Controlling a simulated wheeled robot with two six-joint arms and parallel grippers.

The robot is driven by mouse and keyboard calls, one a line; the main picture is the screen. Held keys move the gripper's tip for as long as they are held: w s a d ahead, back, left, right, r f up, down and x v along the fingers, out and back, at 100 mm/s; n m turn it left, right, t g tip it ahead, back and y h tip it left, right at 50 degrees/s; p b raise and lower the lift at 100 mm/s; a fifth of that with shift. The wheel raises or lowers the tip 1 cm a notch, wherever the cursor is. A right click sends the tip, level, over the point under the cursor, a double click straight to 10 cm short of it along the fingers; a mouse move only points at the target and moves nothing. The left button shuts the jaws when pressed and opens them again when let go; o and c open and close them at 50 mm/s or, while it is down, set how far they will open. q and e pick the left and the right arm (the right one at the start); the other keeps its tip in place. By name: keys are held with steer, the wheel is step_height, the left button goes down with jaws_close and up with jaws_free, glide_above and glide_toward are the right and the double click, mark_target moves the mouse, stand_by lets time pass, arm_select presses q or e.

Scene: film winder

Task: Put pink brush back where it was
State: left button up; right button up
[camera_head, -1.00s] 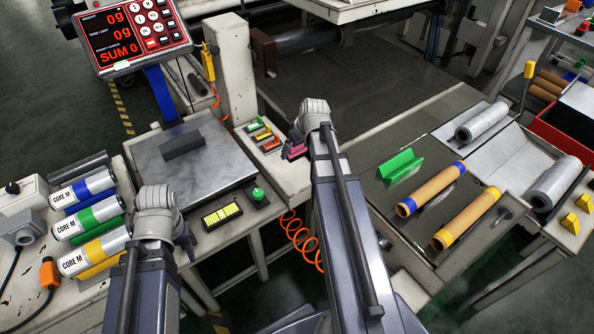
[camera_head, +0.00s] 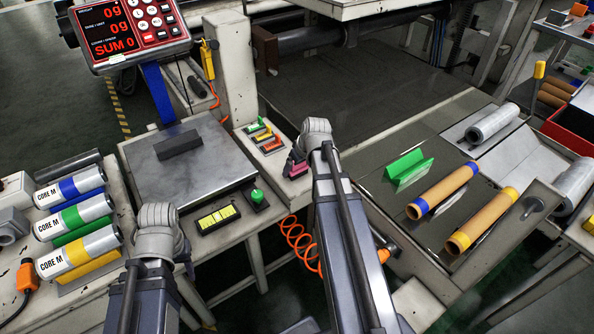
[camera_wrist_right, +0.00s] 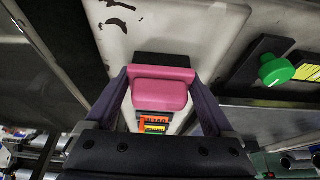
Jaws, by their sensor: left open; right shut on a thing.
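The pink brush (camera_head: 297,169) is in my right gripper (camera_head: 296,162), over the near end of the white ledge. In the right wrist view the pink handle (camera_wrist_right: 161,88) sits between both fingers of the right gripper (camera_wrist_right: 160,86), with a dark strip along its far side. I cannot tell whether the brush touches the ledge. Several coloured pieces, green, yellow and orange-red (camera_head: 271,143), lie in a row on the ledge just beyond the brush. My left gripper (camera_head: 187,256) is open, in front of the scale table, its fingers partly hidden by the wrist.
A scale plate (camera_head: 205,165) with a dark block stands left of the ledge. A green knob (camera_head: 257,196) and a yellow display (camera_head: 218,217) are close by. CORE M rolls (camera_head: 80,250) lie at left. A green angled piece (camera_head: 408,168) and brown rolls (camera_head: 445,188) lie at right.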

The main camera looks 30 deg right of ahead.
steer(key=shift+f, duration=0.1)
steer(key=o, duration=1)
steer(key=shift+p+v, duration=0.6)
steer(key=shift+v, duration=0.2)
steer(key=p+v, duration=1)
steer(key=v, duration=0.1)
steer(key=shift+w, duration=0.15)
